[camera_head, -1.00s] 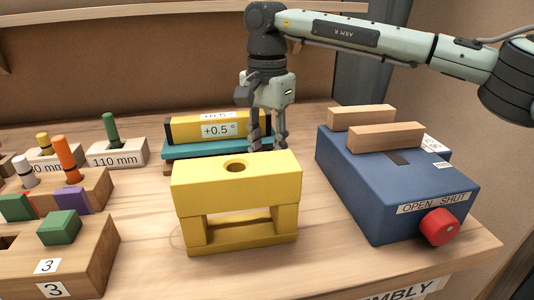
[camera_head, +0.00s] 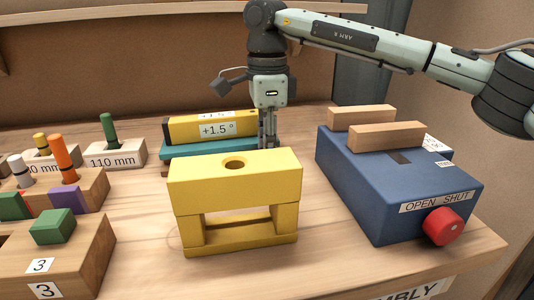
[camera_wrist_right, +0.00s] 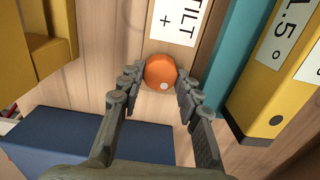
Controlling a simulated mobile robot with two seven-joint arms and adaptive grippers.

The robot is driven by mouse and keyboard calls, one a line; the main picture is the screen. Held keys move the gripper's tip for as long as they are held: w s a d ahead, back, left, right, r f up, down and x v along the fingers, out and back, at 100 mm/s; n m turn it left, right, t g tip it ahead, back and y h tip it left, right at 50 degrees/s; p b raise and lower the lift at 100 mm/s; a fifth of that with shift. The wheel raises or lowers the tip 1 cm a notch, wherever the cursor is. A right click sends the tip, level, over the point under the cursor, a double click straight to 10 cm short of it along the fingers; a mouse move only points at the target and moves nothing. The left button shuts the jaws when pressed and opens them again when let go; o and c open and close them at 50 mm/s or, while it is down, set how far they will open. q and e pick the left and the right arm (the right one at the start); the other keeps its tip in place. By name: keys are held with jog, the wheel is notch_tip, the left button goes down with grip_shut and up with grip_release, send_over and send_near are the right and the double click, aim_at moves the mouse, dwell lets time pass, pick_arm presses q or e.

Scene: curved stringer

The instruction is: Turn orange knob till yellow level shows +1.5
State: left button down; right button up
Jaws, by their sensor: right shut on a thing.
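The yellow level (camera_head: 183,131) lies on a teal plate (camera_head: 185,150) behind the yellow block. It sits slightly tilted, right end higher, and its front label reads +1.5°. In the right wrist view the level (camera_wrist_right: 278,85) shows at the right, with part of a "1.5°" label. The orange knob (camera_wrist_right: 160,71) has a pale dot and sits beside a "TILT +" label. My right gripper (camera_wrist_right: 161,84) is shut on the knob, one finger on each side. In the head view my right gripper (camera_head: 268,142) points down at the level's right end; its fingertips are partly hidden by the yellow block.
A yellow block with a hole and open window (camera_head: 235,180) stands in front of the level. A blue box (camera_head: 390,195) with wooden bars and a red knob (camera_head: 441,227) is at the right. Wooden blocks with coloured pegs (camera_head: 75,190) fill the left side.

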jog(key=shift+r, duration=0.1)
dwell(0.5)
jog(key=o, duration=1.1)
jog(key=shift+o, duration=0.2)
